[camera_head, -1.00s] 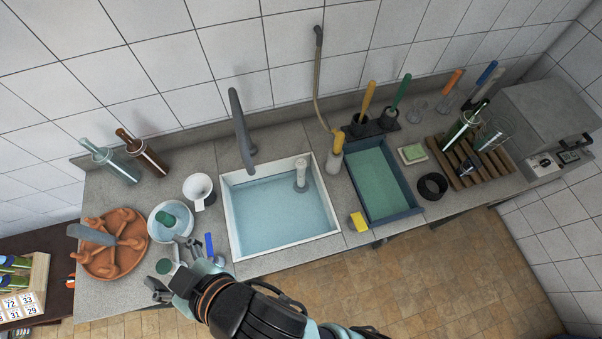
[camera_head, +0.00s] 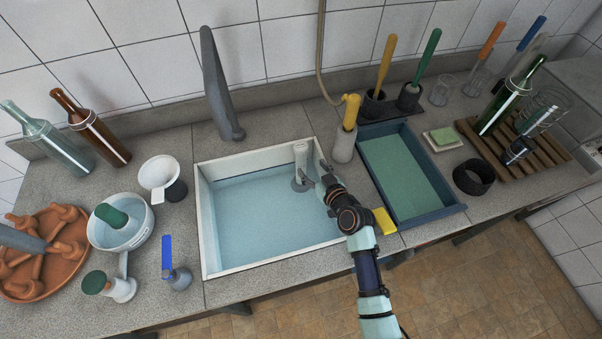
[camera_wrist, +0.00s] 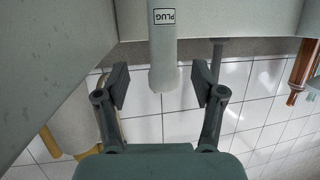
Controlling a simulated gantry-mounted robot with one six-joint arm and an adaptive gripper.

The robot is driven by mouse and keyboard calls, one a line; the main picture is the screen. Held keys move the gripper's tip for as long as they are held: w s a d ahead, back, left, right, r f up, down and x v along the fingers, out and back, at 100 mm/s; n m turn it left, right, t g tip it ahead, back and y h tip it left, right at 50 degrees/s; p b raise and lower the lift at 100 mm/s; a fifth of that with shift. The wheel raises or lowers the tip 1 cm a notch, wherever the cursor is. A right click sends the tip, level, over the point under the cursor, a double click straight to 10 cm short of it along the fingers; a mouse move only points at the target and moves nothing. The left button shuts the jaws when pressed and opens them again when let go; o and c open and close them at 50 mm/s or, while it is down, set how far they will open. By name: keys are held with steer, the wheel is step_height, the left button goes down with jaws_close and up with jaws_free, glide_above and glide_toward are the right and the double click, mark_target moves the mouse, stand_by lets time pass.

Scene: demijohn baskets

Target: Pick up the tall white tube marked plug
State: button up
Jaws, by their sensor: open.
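The tall white tube marked PLUG (camera_head: 301,158) stands upright in the right back corner of the water-filled sink (camera_head: 203,222). In the wrist view the tube (camera_wrist: 163,55) hangs down from the top of the picture, its label the wrong way up, and its end lies between my two fingers. My gripper (camera_head: 317,174) is beside the tube on its right front side in the head view. In the wrist view my gripper (camera_wrist: 160,90) is open, with a gap between each finger pad and the tube.
The grey tap (camera_head: 213,85) rises behind the sink. A white bottle with a yellow top (camera_head: 344,144) stands close right of the tube. The blue tray (camera_head: 440,213) and yellow sponge (camera_head: 384,221) are to the right. A blue-handled tool (camera_head: 167,255) stands left of the sink.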

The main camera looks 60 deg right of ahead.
mark_target(304, 159)
steer(key=x, duration=0.4)
steer(key=b+x, duration=0.1)
steer(key=x, duration=0.3)
steer(key=shift+w+a+r+b, duration=0.15)
steer(key=shift+r+b, duration=0.1)
steer(key=shift+b, duration=0.05)
jaws_close()
